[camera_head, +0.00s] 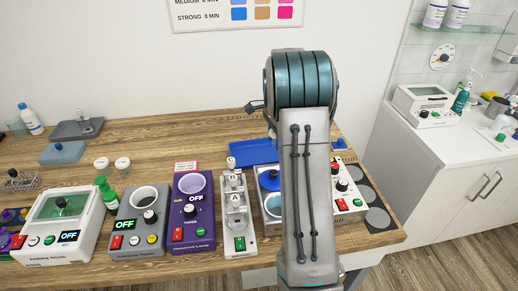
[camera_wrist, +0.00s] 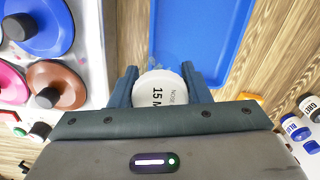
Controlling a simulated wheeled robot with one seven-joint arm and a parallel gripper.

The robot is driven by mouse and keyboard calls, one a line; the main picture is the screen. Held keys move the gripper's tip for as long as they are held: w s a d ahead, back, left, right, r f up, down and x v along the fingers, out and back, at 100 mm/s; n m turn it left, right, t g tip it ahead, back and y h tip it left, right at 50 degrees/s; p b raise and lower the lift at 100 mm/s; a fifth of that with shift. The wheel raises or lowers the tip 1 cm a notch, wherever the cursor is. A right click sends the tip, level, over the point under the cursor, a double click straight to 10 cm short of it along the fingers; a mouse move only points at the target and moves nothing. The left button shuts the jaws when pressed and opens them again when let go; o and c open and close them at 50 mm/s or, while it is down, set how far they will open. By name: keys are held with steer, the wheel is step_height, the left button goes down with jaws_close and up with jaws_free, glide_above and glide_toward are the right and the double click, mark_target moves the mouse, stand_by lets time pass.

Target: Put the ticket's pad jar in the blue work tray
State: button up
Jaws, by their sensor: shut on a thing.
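My gripper (camera_wrist: 158,70) shows in the wrist view, its two fingers closed on either side of a jar (camera_wrist: 159,90). The jar has a white lid with dark print that reads in part "NOSE" and "15 M"; its lower body is mostly hidden. The blue work tray (camera_wrist: 200,30) lies beyond the fingertips, and the jar overlaps its near end in the picture. I cannot tell the height between them. In the head view the blue work tray (camera_head: 247,152) lies at the back of the wooden table, partly behind my arm, which hides the gripper and jar.
Two white-lidded jars (camera_head: 122,164) stand at the left by a green bottle (camera_head: 104,192). A purple device (camera_head: 192,215) with a pink slip on top, a grey device (camera_head: 137,228) and a slim white device (camera_head: 237,215) line the front. Bottles (camera_wrist: 300,130) show right in the wrist view.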

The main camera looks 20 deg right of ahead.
steer(key=p, duration=0.2)
glide_above(259, 155)
steer(key=f, duration=0.4)
steer(key=shift+s, duration=0.2)
steer(key=shift+f+p, duration=0.3)
steer(key=shift+f, duration=1.7)
steer(key=shift+f, duration=0.1)
steer(key=shift+f, duration=0.15)
steer(key=o, duration=1)
steer(key=shift+r, duration=0.2)
